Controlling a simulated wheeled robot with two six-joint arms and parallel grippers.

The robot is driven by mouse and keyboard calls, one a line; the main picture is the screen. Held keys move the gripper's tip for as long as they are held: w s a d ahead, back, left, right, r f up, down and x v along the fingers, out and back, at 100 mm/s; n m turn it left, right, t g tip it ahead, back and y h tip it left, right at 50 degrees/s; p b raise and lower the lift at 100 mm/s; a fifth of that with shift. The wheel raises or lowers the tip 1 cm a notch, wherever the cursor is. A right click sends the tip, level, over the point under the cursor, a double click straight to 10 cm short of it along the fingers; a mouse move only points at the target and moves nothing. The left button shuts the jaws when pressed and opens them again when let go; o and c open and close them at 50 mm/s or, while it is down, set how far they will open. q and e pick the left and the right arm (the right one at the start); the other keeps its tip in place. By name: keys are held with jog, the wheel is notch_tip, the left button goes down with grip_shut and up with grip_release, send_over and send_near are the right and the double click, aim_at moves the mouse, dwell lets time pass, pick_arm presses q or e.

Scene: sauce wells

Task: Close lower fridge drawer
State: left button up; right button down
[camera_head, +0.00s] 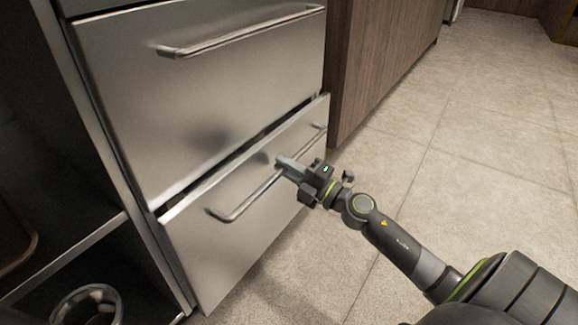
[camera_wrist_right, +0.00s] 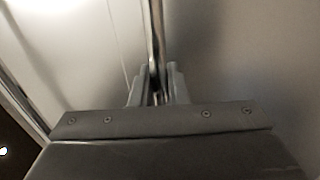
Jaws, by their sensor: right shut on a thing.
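The lower fridge drawer (camera_head: 225,245) is a brushed steel front that stands slightly out from the cabinet, with a dark gap along its top edge. Its bar handle (camera_head: 240,208) runs across the front. My right gripper (camera_head: 284,164) is at the handle, right of its middle, and is shut on it. In the right wrist view the handle (camera_wrist_right: 156,40) runs up from between the two fingers (camera_wrist_right: 157,85). The fingertips' far side is hidden. My left gripper is in neither view.
The upper drawer (camera_head: 200,110), with its own bar handle (camera_head: 240,32), looks shut. Dark wood cabinets (camera_head: 375,60) stand to the right. An open shelf (camera_head: 65,260) with a round metal container (camera_head: 88,300) is at the left. The tiled floor (camera_head: 470,130) on the right is clear.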

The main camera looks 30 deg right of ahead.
aim_at(272, 161)
jog(key=x, duration=0.1)
jog(key=p+x, duration=0.1)
jog(key=x, duration=0.1)
jog(key=shift+w+f+p, duration=0.2)
jog(key=shift+f+p, duration=0.05)
jog(key=shift+p, duration=0.15)
jog(key=c, duration=1.9)
grip_release()
jog(key=o, duration=0.4)
jog(key=shift+w+a, duration=0.1)
jog(key=shift+w, duration=0.1)
jog(key=shift+f, duration=0.1)
